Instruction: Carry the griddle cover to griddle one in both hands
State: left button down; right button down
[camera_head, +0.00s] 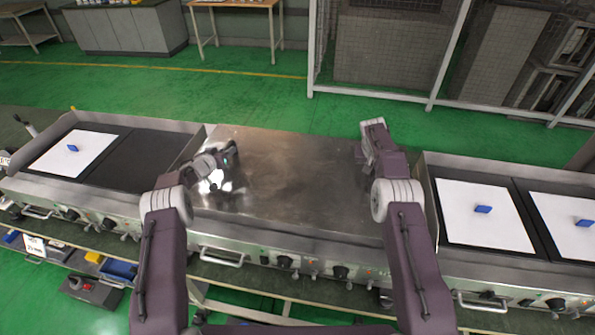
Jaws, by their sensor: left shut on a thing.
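A wide, bare steel plate (290,175) lies flat between the two side griddles. It looks like the griddle cover, though I cannot tell it apart from a fixed top. My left gripper (228,168) is at the plate's left part, shut, with its dark fingers low against it. What lies between the fingers is too small to make out. A bright white glare sits just below that wrist. My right gripper (365,155) is at the plate's right edge. Its own wrist mostly hides it, so its jaws do not show clearly.
The left griddle (140,165) has a white sheet (75,153) with a blue block on its left part. The right griddle (516,205) carries two white sheets with blue blocks. Knobs and handles line the front. Behind are green floor and a mesh fence (390,50).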

dwell(0.8)
